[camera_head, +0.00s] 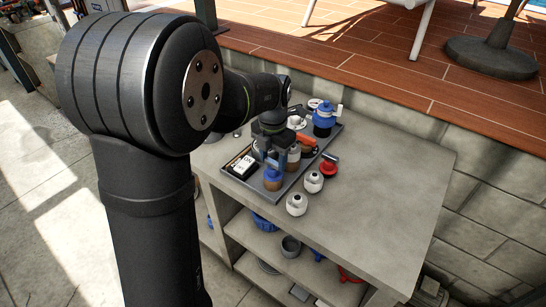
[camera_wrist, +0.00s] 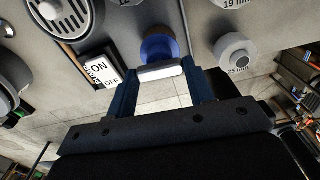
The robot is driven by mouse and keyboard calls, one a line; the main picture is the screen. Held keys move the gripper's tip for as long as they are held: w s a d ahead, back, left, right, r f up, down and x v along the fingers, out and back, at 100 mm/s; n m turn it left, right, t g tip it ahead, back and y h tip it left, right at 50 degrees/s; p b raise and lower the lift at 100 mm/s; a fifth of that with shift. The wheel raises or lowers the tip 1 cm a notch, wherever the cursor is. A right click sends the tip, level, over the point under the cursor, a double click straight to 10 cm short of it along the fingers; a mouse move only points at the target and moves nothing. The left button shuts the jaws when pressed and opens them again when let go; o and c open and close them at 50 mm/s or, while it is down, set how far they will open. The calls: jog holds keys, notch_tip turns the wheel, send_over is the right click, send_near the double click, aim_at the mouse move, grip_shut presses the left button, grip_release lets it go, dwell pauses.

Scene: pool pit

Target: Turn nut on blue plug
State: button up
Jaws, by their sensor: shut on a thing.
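The blue plug (camera_head: 272,174) stands at the front edge of the dark tray (camera_head: 246,186), with a brown lower part under its blue top. In the wrist view the blue plug (camera_wrist: 180,47) shows between my fingertips, with a brown part behind and a pale flat face at its near end. My gripper (camera_head: 275,158) is over the plug from above, and its fingers (camera_wrist: 160,75) are shut on it, one on each side. I cannot make out the nut as a separate part or tell which part the fingers touch.
An ON/OFF sign (camera_head: 243,166) lies left of the plug. White fittings (camera_head: 297,204) (camera_head: 313,182) and a red part (camera_head: 328,168) are to its right. A blue-topped fitting (camera_head: 323,120) stands at the tray's back. The tabletop (camera_head: 390,190) at right is clear.

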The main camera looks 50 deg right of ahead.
aim_at(273, 162)
dwell(0.4)
jog(key=o, duration=1)
notch_tip(273, 162, up, 17)
jog(key=shift+r, duration=0.2)
notch_tip(273, 162, down, 18)
jog(key=shift+r, duration=0.25)
dwell(0.5)
